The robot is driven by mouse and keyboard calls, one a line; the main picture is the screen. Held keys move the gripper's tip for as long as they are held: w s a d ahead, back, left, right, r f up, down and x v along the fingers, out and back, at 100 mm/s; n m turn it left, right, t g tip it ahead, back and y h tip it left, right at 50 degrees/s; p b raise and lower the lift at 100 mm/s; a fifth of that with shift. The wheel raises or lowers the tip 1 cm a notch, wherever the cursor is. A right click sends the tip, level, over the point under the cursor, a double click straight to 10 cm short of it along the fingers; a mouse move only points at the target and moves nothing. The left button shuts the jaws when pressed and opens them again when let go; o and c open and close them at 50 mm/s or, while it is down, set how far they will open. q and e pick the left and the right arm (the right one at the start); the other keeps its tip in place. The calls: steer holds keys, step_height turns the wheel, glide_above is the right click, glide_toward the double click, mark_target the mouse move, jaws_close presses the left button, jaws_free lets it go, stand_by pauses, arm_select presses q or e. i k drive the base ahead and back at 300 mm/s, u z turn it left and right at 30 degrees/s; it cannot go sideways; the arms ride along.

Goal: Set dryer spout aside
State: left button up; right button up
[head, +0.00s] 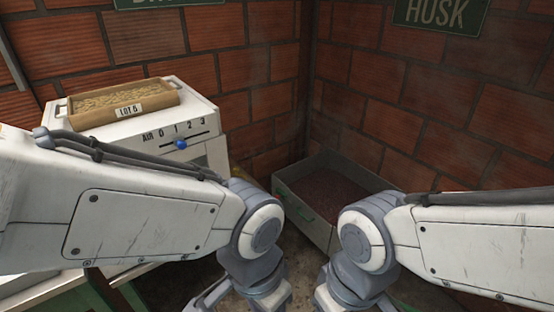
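I cannot make out a dryer spout in the head view. A white machine (205,113) with an "AIR 0 1 2 3" scale and a blue slider knob (181,144) stands at the left, its lower front hidden by my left arm. A wooden tray (85,116) labelled "LOT 6", full of pale beans or grain, sits on top of it. Both my arms reach in from the sides and bend down at the bottom middle. Their wrists run off the bottom edge, so the fingertips of both grippers are out of sight.
A grey open bin (317,229) with a green handle and dark brown contents stands on the floor in the brick corner, partly behind my arms. A "HUSK" sign (440,14) hangs above right. Some bare floor shows between my wrists.

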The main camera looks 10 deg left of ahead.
mark_target(237, 169)
steer(key=z, duration=0.15)
steer(key=i, duration=1.35)
steer(key=u, duration=1)
